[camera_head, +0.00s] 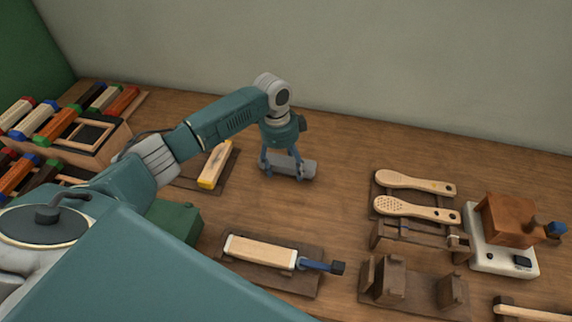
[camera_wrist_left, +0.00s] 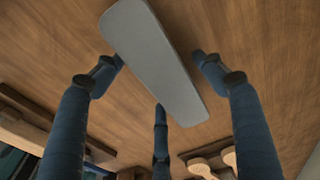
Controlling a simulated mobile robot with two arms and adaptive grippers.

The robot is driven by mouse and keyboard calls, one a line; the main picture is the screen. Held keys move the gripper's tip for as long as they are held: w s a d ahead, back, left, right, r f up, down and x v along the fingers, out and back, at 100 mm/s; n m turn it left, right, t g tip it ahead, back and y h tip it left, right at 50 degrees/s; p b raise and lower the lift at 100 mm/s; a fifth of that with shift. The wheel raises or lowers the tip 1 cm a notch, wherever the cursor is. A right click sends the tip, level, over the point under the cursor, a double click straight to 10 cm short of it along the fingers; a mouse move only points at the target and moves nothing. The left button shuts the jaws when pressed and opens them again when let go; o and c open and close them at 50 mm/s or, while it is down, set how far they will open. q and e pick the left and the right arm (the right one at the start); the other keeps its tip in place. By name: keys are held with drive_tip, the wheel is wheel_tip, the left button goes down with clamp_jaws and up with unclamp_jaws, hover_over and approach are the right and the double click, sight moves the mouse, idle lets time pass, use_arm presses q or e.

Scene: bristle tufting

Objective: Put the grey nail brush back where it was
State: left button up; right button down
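The grey nail brush (camera_head: 302,168) is a plain grey block near the middle of the table in the head view. It fills the upper middle of the left wrist view (camera_wrist_left: 155,60), lying slantwise. My left gripper (camera_head: 284,172) is directly over it, pointing down, with its blue fingers around the block. In the left wrist view, a narrow gap shows between the right finger and the block, so the gripper (camera_wrist_left: 160,75) looks open. I cannot tell whether the block touches the table. My right gripper is not in view.
Left of the brush, a dark tray (camera_head: 229,177) holds a yellow-and-cream brush (camera_head: 214,166). In front, a wooden block (camera_head: 260,251) lies on a dark board with a blue clamp. Perforated paddles (camera_head: 415,183), dark stands and a machine (camera_head: 508,221) are right. Bare table surrounds the brush.

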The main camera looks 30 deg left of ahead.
sight(281, 163)
use_arm(q)
wheel_tip(281, 163, up, 12)
drive_tip(key=a+b, duration=0.1)
drive_tip(key=shift+s+a+r, duration=0.15)
drive_tip(key=shift+a, duration=0.05)
idle(0.4)
idle(0.4)
